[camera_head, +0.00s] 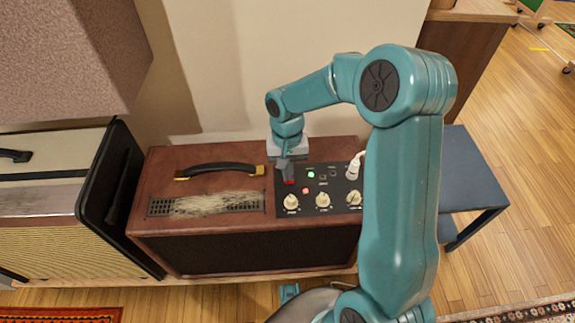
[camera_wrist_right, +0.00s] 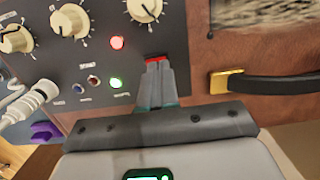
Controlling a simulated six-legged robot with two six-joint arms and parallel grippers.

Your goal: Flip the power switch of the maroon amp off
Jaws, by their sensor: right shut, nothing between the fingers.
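The maroon amp (camera_head: 225,229) stands on a low surface, its black control panel (camera_head: 320,212) at the right end of its top. My right gripper (camera_head: 289,178) is over the panel's left part, shut and empty. In the right wrist view its shut fingertips (camera_wrist_right: 156,66) are at the red power switch (camera_wrist_right: 156,57), which they partly cover; I cannot tell if they touch it. A red light (camera_wrist_right: 117,43) and a green light (camera_wrist_right: 115,83) are lit on the panel. My left gripper is not in view.
Cream knobs (camera_head: 323,200) line the panel's front, and a white plug (camera_head: 354,167) stands at its right. A black handle (camera_head: 218,169) lies left of the panel. A cream amp (camera_head: 50,195) is at left, a dark side table (camera_head: 465,170) at right.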

